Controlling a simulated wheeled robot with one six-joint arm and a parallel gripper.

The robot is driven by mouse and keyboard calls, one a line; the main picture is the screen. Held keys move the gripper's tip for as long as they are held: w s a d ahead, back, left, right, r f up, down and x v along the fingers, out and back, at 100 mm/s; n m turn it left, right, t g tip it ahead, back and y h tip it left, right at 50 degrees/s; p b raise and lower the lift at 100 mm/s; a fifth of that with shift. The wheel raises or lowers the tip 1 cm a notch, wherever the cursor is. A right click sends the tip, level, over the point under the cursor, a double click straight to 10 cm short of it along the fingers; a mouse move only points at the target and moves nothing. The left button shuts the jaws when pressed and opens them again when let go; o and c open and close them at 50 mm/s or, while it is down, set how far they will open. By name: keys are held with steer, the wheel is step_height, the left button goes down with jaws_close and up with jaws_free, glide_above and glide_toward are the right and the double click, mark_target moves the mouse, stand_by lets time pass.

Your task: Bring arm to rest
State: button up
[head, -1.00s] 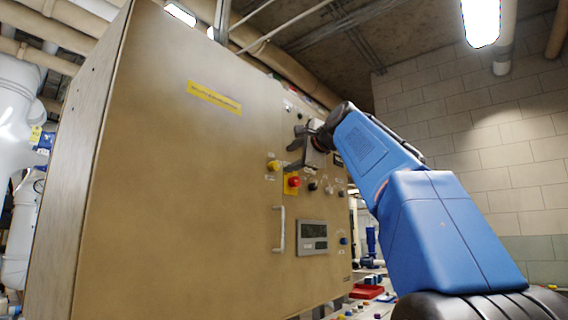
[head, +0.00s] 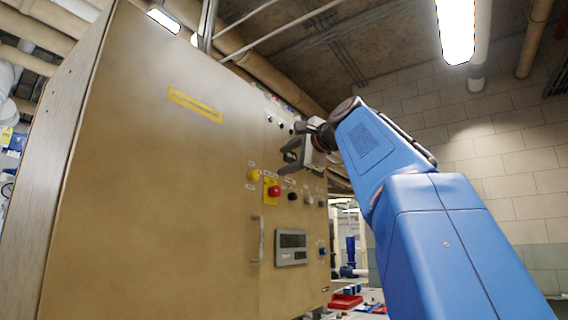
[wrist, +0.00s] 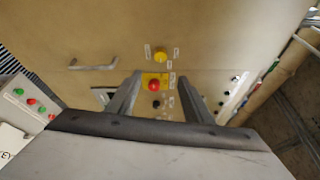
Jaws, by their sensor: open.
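My gripper (head: 289,156) is at the end of my blue arm, in front of the upper right part of a tan control cabinet (head: 150,190). Its two dark fingers are apart with nothing between them. In the wrist view my gripper (wrist: 160,90) shows both fingers spread, with a red button (wrist: 154,85) of the cabinet seen between them. The red button (head: 274,191) on its yellow plate also shows in the head view, below the fingers. I cannot tell the exact gap between the fingertips and the panel.
The cabinet front carries a yellow knob (head: 254,174), a vertical handle (head: 257,240) and a display (head: 291,247). A red tray (head: 345,301) lies low at the right of the cabinet. A block wall (head: 510,150) stands behind my arm. Pipes and a lamp (head: 456,30) are overhead.

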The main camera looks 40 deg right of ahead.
steer(key=s+a+f+n+g+y, duration=0.1)
steer(key=a+f+n+g, duration=0.2)
steer(key=f, duration=0.9)
steer(key=s+a+f+n+g, duration=0.1)
steer(key=a+f+n+g, duration=0.3)
steer(key=f, duration=0.8)
steer(key=s+a+f+n+y, duration=0.15)
steer(key=a+f, duration=0.35)
steer(key=f, duration=0.8)
steer(key=s+a+f+n+g, duration=0.1)
steer(key=s+f+n, duration=0.3)
steer(key=f, duration=0.8)
steer(key=s+a+f+n+g+h, duration=0.1)
steer(key=s+a+f+n+g, duration=0.1)
steer(key=s+f, duration=0.6)
steer(key=s+a+f+n+g+h, duration=0.1)
steer(key=s+f+n, duration=0.5)
steer(key=f, duration=1.1)
steer(key=shift+s+a+f+g, duration=0.3)
steer(key=shift+a+g, duration=0.3)
steer(key=shift+g, duration=0.3)
steer(key=shift+w, duration=0.1)
steer(key=shift+c, duration=0.5)
